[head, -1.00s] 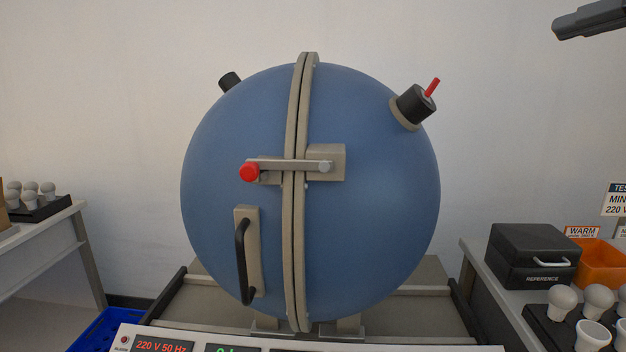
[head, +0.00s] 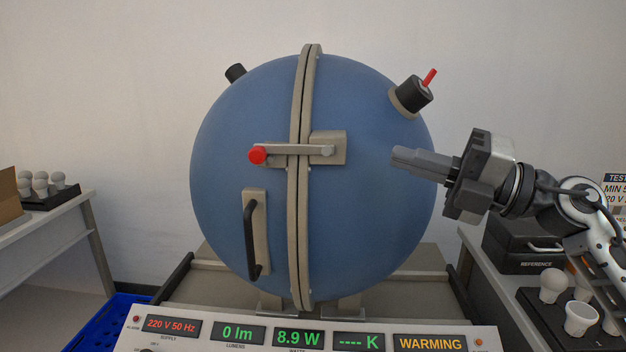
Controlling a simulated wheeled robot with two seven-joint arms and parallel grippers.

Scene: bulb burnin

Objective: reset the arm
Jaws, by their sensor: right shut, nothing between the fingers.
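My right gripper (head: 396,158) comes in from the right in the head view, with its fingers pointing left. It is shut and empty, in front of the right half of the blue sphere (head: 370,220). The sphere is closed along its beige seam (head: 300,220). A latch bar (head: 292,150) with a red knob (head: 257,155) lies across the seam, and a black handle (head: 250,240) sits on the left half. My left gripper is not in view.
At right stand a black REFERENCE box (head: 510,250) and several bulbs (head: 580,318). A blue crate (head: 95,330) and a bulb tray (head: 50,196) are at left.

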